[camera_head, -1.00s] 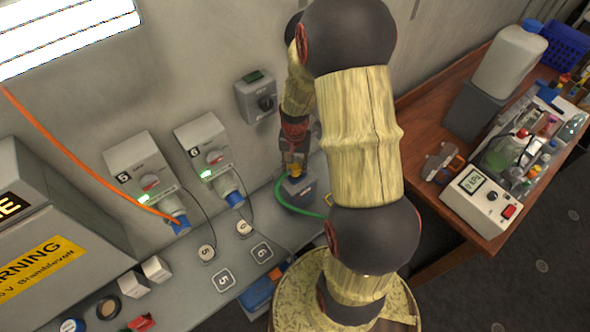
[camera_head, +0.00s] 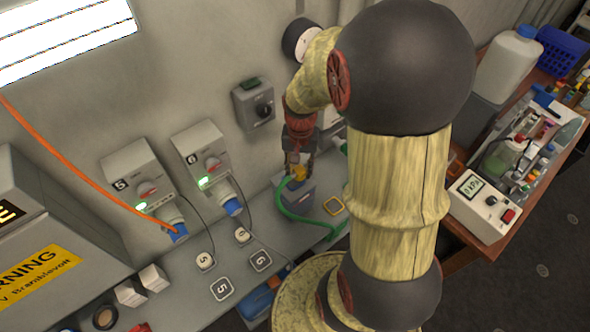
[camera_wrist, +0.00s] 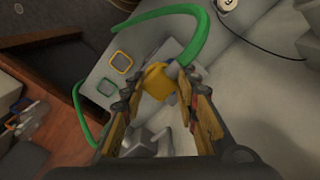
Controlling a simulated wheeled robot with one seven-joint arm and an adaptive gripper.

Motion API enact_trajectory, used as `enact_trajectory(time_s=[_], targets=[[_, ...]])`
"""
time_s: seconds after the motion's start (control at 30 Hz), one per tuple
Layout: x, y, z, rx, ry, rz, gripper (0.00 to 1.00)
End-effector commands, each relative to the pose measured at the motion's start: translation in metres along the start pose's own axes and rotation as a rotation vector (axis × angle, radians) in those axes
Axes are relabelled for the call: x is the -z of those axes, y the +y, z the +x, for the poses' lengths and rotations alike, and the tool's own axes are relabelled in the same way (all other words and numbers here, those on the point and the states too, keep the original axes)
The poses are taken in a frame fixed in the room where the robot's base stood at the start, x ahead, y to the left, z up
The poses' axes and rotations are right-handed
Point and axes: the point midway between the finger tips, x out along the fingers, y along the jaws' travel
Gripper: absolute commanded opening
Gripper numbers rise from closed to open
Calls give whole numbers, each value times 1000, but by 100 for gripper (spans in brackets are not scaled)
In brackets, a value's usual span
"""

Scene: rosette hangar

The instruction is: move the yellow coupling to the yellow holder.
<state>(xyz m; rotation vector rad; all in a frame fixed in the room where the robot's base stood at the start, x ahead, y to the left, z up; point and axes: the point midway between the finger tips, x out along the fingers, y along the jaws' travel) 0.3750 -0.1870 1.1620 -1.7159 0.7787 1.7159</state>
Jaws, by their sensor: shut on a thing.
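My gripper (camera_head: 298,158) is shut on the yellow coupling (camera_head: 299,173), above a grey box on the bench. In the wrist view the yellow coupling (camera_wrist: 158,80) sits between both fingers of my gripper (camera_wrist: 157,88). A green hose (camera_head: 300,216) runs from the coupling and loops over the bench. A yellow square frame (camera_head: 333,206), the only thing seen that fits the yellow holder, lies on the bench right of the grey box. It also shows in the wrist view (camera_wrist: 121,62), beside a green square frame (camera_wrist: 108,87). Whether the coupling touches the grey box is unclear.
The grey box (camera_head: 294,199) stands on the bench (camera_head: 190,288) against the wall. Socket boxes marked 5 (camera_head: 133,170) and 6 (camera_head: 202,150) hold blue plugs. An orange cable (camera_head: 60,150) crosses the left. A wooden table with a meter (camera_head: 480,205) and bottles stands at right.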

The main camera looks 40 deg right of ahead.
Motion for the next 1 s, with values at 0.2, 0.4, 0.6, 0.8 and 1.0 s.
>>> enact_trajectory(time_s=[0.2, 0.4, 0.6, 0.8, 1.0], targets=[[-35, 20, -18, 1, 4, 0, 4], [-59, 33, -30, 1, 3, 1, 4], [-72, 40, -37, 1, 2, 1, 4], [-77, 43, -38, 0, 0, 0, 4], [-78, 43, -38, 0, 0, 0, 4]])
